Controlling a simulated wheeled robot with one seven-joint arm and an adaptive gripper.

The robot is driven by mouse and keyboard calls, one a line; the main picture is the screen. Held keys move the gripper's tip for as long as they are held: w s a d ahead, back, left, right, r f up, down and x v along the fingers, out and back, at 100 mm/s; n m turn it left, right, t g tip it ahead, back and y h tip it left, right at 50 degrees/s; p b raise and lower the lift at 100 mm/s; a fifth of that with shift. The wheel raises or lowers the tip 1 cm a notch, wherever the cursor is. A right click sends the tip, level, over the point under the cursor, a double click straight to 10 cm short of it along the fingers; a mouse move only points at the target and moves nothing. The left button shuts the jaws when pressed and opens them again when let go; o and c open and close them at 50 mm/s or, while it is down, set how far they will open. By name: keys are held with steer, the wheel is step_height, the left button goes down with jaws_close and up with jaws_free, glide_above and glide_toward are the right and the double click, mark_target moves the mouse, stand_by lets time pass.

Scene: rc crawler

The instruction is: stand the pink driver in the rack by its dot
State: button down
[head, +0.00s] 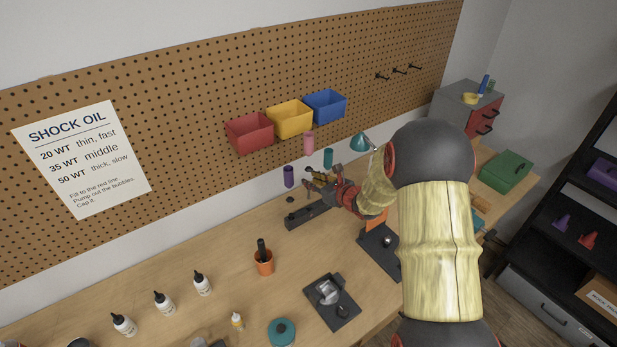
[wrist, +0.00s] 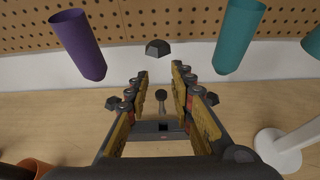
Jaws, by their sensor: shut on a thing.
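The pink driver (head: 309,143) shows in the head view as a pink handle just above my gripper (head: 314,181). My gripper is shut on it; the grip itself is hard to make out, and no pink shows between the fingers (wrist: 161,82) in the wrist view. The black rack (head: 307,216) lies on the bench below, partly behind my gripper. A purple driver handle (head: 289,176) and a teal one (head: 328,158) stand on either side of the pink one. In the wrist view the purple (wrist: 78,45) is left and the teal (wrist: 238,38) right. The dot cannot be made out.
A pegboard (head: 200,120) with red (head: 249,134), yellow (head: 290,120) and blue bins (head: 325,106) stands behind. An orange cup (head: 264,264), white bottles (head: 164,302) and a dark tray (head: 333,302) are nearer on the bench.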

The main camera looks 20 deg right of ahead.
step_height(320, 180, down, 9)
steer(key=b, duration=0.6)
steer(key=shift+r, duration=0.2)
stand_by(0.4)
steer(key=c, duration=1.5)
jaws_free()
steer(key=shift+o, duration=0.2)
steer(key=shift+s, duration=0.15)
steer(key=v, duration=1.2)
